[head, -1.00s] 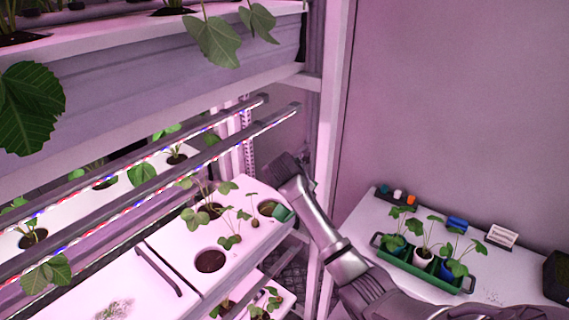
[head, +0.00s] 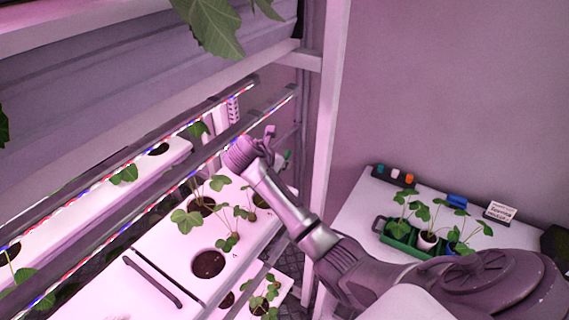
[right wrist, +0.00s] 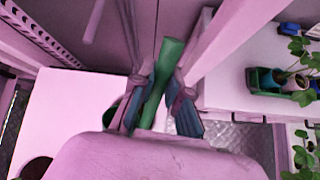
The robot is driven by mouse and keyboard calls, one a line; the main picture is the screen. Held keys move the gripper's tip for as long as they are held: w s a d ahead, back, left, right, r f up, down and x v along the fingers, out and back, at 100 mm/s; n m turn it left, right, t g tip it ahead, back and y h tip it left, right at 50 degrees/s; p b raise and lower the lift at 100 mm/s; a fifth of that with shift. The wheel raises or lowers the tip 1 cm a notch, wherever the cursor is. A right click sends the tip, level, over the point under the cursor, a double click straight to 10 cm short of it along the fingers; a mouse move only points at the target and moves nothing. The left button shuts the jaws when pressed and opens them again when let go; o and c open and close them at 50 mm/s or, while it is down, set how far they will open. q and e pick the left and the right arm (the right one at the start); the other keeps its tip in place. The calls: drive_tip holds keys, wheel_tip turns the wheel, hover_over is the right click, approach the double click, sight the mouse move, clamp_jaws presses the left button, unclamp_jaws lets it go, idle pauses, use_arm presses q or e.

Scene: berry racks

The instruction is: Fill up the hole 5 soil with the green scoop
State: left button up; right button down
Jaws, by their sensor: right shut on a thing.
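My right gripper (head: 276,146) is raised above the far end of the white planting rack (head: 160,250). It is shut on the green scoop (head: 287,155), of which only a small part shows past the gripper in the head view. In the right wrist view the green scoop (right wrist: 168,62) stands between the two fingers (right wrist: 160,108); whether it holds soil is hidden. A round hole with dark soil (head: 208,264) is in the rack's near part. Another hole (head: 261,201) is at its far end, under the arm. I cannot tell which is hole 5. My left gripper is not in view.
Light bars (head: 150,165) run above the rack, close to my right arm. A white post (head: 325,150) stands just right of it. A white table (head: 350,225) at right holds a green tray (head: 400,240) with potted seedlings. Seedlings (head: 200,190) grow beside the soil hole.

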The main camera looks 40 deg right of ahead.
drive_tip(key=a+h, duration=0.1)
drive_tip(key=a+r+h, duration=0.1)
drive_tip(key=h, duration=0.1)
drive_tip(key=a+r+t+h, duration=0.1)
drive_tip(key=shift+s+a+r+n+h, duration=0.1)
drive_tip(key=shift+a+r+n+h, duration=0.1)
drive_tip(key=shift+r+n+h, duration=0.1)
drive_tip(key=shift+a+r+h, duration=0.1)
drive_tip(key=shift+a+h, duration=0.25)
drive_tip(key=shift+h, duration=0.25)
drive_tip(key=shift+s+a+r+n+t+h, duration=0.1)
drive_tip(key=shift+a+r+n+t+h, duration=0.1)
drive_tip(key=shift+a+t+h, duration=0.25)
drive_tip(key=shift+s+a+r+n+t+h, duration=0.1)
drive_tip(key=shift+a+r+t+h, duration=0.2)
drive_tip(key=shift+h, duration=0.35)
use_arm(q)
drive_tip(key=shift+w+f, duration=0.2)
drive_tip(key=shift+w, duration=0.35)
use_arm(e)
drive_tip(key=shift+f, duration=0.1)
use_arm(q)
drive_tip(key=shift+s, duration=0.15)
